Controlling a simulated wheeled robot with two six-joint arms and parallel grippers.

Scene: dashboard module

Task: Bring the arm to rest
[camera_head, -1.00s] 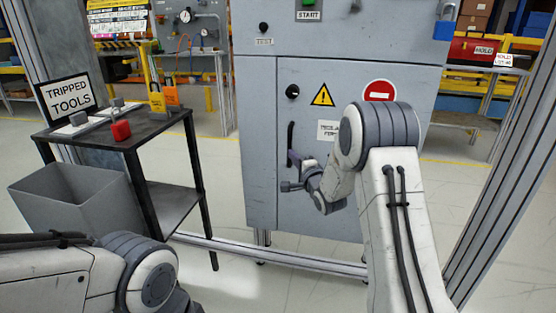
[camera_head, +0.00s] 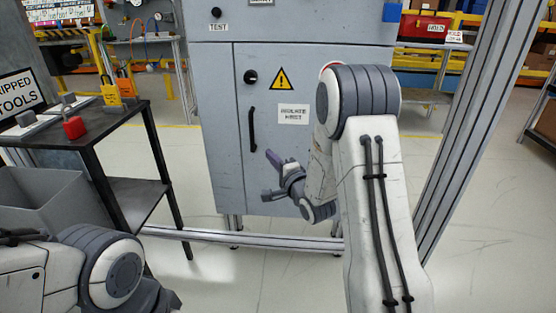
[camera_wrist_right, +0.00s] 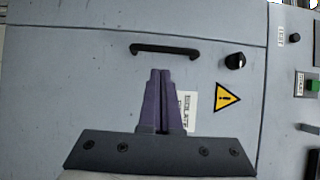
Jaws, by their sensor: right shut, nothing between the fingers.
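My right gripper (camera_head: 272,158) is in front of the grey cabinet (camera_head: 222,110), below and to the right of its black door handle (camera_head: 252,129). In the right wrist view the purple fingers of the right gripper (camera_wrist_right: 158,78) are together with nothing between them. The handle (camera_wrist_right: 165,50) lies beyond the fingertips there, with a visible gap. The cabinet door looks closed. Of my left arm (camera_head: 110,268) only a bent part shows at the lower left; its gripper is out of view.
A metal frame post (camera_head: 480,120) rises at the right. A low rail (camera_head: 240,238) crosses the floor before the cabinet.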

